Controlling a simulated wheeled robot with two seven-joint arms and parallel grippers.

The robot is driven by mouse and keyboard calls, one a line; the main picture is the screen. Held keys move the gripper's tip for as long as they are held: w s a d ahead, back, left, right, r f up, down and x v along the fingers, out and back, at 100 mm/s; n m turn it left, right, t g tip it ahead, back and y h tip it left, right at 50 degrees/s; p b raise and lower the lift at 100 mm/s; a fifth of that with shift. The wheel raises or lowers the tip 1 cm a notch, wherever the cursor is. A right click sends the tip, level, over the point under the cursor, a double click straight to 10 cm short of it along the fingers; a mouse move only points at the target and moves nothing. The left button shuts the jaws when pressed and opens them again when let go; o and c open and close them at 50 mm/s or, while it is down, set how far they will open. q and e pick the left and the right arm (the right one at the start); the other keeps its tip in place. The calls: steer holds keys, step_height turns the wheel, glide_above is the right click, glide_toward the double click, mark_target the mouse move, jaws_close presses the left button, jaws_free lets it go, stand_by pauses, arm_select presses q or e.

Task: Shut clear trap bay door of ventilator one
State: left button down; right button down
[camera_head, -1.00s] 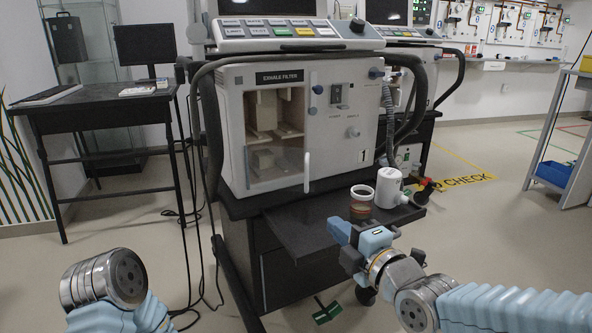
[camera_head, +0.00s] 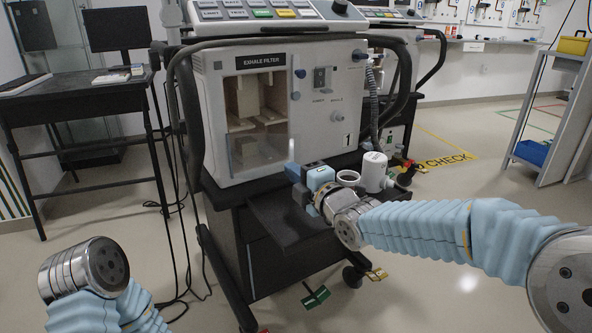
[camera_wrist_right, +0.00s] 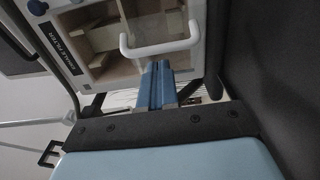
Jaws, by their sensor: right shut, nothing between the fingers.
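Ventilator one (camera_head: 338,165) is a white cabinet marked 1, with an "EXHALE FILTER" label above its bay. The clear door (camera_head: 262,152) shows across the bay, with a white upright handle (camera_head: 292,156) at its right edge. I cannot tell whether a small gap is left at the door. My right gripper (camera_head: 299,184) is shut and empty, just below and in front of the handle. In the right wrist view its blue fingers (camera_wrist_right: 156,88) point at the bay, close to the white handle (camera_wrist_right: 160,47); contact is unclear. My left gripper is out of view; only its arm end shows.
A dark shelf (camera_head: 275,222) juts out below the bay. A hose hangs at the cabinet's right. A black desk (camera_head: 80,103) stands at the left.

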steer(key=shift+w+d, duration=0.1)
steer(key=shift+w, duration=0.25)
steer(key=shift+w+d, duration=0.1)
